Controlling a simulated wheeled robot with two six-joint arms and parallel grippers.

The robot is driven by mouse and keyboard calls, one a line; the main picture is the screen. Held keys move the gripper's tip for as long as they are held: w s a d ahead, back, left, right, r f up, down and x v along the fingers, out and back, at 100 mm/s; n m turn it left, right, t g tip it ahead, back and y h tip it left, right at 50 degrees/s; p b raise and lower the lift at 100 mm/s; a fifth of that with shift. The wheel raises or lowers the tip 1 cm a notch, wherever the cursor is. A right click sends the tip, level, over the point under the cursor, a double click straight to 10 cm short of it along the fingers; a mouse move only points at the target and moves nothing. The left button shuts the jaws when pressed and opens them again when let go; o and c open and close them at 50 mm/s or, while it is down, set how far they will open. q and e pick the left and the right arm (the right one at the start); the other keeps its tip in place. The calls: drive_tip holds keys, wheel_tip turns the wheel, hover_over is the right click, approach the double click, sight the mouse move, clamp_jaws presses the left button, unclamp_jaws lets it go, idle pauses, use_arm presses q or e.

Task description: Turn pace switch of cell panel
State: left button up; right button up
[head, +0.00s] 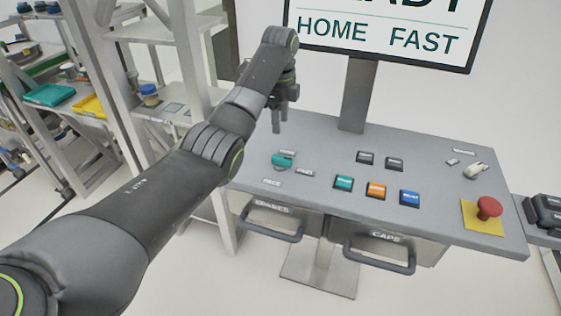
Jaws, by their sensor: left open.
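The cell panel (330,185) is a grey desk-like console in the middle of the head view. The pace switch (282,161) is a small teal knob at the panel's left, with a small label below it that seems to read PACE and another label to its right. My left arm comes in from the left. Its gripper (279,121) is open and empty, pointing down above the panel's back left edge, behind and apart from the switch. Which way the switch points is too small to tell. My right gripper is not in view.
Teal, orange and blue buttons (376,190) and a red emergency stop (488,208) sit on the panel. Two drawers (385,252) have handles in front. A screen (380,35) reading HOME FAST stands behind on a post. A shelf rack (180,110) stands left.

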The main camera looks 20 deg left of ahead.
use_arm(q)
drive_tip(key=p, duration=0.2)
hover_over(280, 157)
wheel_tip(280, 157, down, 5)
drive_tip(key=shift+w+f, duration=0.15)
drive_tip(key=shift+f, duration=0.05)
wheel_tip(280, 157, down, 6)
drive_tip(key=shift+r+p, duration=0.1)
drive_tip(key=shift+p, duration=0.35)
drive_tip(key=shift+f, duration=0.7)
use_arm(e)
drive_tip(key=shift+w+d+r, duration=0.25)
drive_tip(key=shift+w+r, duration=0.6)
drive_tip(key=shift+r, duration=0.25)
use_arm(q)
clamp_jaws()
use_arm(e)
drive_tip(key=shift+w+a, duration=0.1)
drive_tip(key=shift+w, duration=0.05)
